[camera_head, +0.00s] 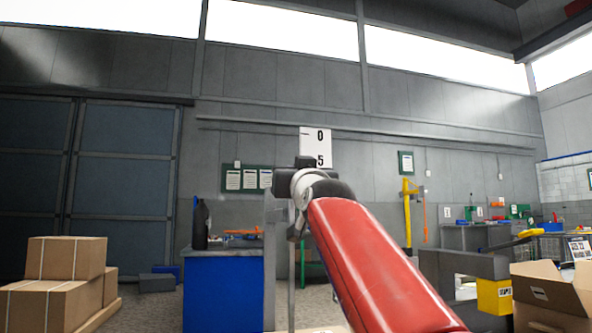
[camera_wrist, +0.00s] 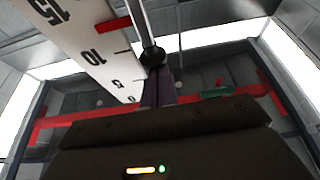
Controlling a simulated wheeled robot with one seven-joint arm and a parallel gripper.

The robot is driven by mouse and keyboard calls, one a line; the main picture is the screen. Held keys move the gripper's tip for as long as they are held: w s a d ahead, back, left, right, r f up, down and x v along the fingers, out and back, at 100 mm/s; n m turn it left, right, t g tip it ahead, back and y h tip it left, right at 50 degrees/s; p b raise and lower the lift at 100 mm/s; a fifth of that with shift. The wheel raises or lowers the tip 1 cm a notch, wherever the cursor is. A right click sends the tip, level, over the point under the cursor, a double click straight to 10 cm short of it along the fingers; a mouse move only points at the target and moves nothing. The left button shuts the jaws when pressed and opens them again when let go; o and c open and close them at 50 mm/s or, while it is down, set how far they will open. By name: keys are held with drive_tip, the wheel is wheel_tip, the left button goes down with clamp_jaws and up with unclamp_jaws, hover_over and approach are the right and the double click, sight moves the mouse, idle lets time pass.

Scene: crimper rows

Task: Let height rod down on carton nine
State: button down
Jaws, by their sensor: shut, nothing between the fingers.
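A white scale board (camera_head: 317,147) with black numbers 0 and 5 stands behind my gripper (camera_head: 305,163). In the wrist view the same board (camera_wrist: 92,48) shows 15, 10 and 5, with a red marker (camera_wrist: 114,25) across it near 10. A thin grey rod (camera_wrist: 139,22) ends in a black knob (camera_wrist: 152,56) right by my fingertips (camera_wrist: 157,88). My fingers look shut with nothing held; whether they touch the knob is unclear. A thin upright post (camera_head: 291,270) shows below the gripper. I cannot make out which carton is nine.
Taped cartons (camera_head: 65,258) are stacked at the left. A blue cabinet (camera_head: 223,290) with a black bottle (camera_head: 201,224) stands left of my arm. An open carton (camera_head: 550,296) and a yellow box (camera_head: 494,296) are at the right. A pale edge shows at the bottom centre.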

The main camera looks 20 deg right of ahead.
idle(0.3)
wheel_tip(320, 180, up, 5)
drive_tip(key=p, duration=0.4)
drive_tip(key=f+b+v, duration=0.1)
drive_tip(key=b+v, duration=0.2)
drive_tip(key=v, duration=0.7)
drive_tip(key=shift+a, duration=0.1)
